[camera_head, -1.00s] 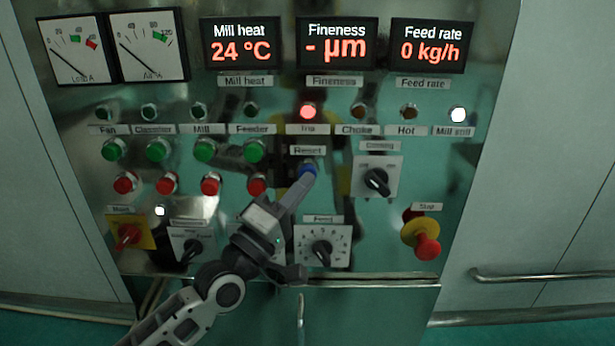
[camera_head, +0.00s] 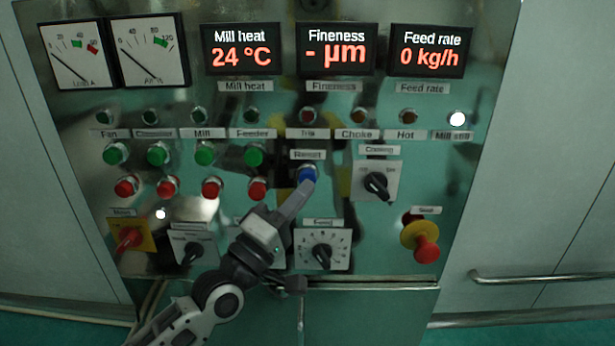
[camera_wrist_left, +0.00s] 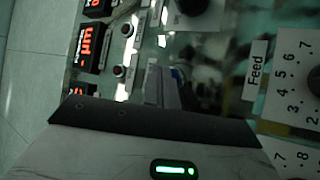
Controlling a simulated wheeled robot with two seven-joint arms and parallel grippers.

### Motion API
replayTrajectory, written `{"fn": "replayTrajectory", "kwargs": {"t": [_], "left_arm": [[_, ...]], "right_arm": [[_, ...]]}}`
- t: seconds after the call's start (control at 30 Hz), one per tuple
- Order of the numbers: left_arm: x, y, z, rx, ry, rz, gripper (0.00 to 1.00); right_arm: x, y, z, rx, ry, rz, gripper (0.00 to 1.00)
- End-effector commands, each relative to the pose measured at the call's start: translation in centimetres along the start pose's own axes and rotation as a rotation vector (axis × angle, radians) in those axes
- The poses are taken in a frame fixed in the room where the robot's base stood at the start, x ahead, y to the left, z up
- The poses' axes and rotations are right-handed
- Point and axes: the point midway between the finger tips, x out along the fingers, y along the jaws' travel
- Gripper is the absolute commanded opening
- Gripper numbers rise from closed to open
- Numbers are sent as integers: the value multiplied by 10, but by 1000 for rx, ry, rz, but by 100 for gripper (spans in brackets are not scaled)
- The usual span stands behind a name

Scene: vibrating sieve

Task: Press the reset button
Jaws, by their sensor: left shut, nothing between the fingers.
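The blue reset button (camera_head: 307,174) sits below its "Reset" label on the metal panel (camera_head: 330,265). My left gripper (camera_head: 303,186) is shut and empty, its fingertips just below the button in the head view. Whether the tips touch it I cannot tell. In the left wrist view the shut fingers (camera_wrist_left: 163,88) point at the panel, with a bit of the blue button (camera_wrist_left: 179,75) showing beside them. The "Trip" lamp (camera_head: 308,115) above the label is dark. My right gripper is not in view.
Green buttons (camera_head: 253,155) and red buttons (camera_head: 257,188) lie left of the reset button. The cooling knob (camera_head: 377,184) is to its right, the feed dial (camera_head: 322,252) below. A red mushroom stop button (camera_head: 426,247) protrudes at lower right. Displays (camera_head: 335,48) run along the top.

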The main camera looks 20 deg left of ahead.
Motion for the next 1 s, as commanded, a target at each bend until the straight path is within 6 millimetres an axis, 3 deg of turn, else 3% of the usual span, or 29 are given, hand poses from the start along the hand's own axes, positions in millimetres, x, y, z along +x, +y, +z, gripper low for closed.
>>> {"fn": "replayTrajectory", "kwargs": {"t": [0.43, 1.0], "left_arm": [[-5, 4, 4, -2, 0, 0, 0], [-37, 27, 27, -1, 0, 1, 0]], "right_arm": [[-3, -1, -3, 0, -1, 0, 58], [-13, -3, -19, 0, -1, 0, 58]]}}
